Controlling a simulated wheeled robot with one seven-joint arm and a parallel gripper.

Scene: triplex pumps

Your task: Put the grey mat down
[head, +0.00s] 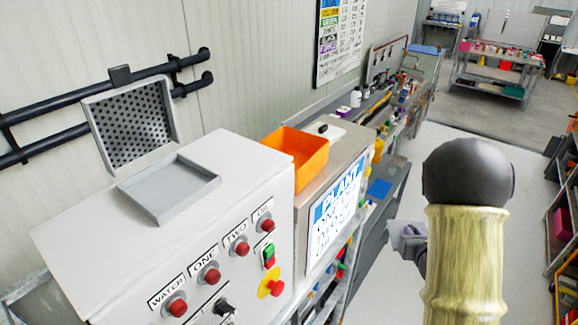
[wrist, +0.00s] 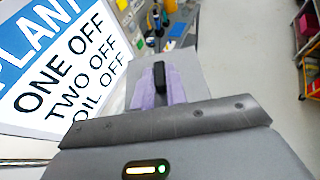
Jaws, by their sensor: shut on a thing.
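The grey mat (wrist: 187,62) shows in the wrist view as a flat light-grey sheet at my gripper's fingers. My gripper (wrist: 160,85) is shut on it; its fingers look purple-grey with a black piece between them. Its gripper body hides the near part of the mat. In the head view my gripper (head: 408,240) shows only as a small grey-purple patch beside my arm, right of the signed box, and the mat cannot be made out clearly there.
A white control cabinet (head: 110,235) carries a shallow grey tray (head: 170,188) on top. Right of it, an orange bin (head: 297,155) stands on a box with a plant sign (head: 337,212). A cluttered bench (head: 400,100) runs behind. Open floor (head: 400,200) lies to the right.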

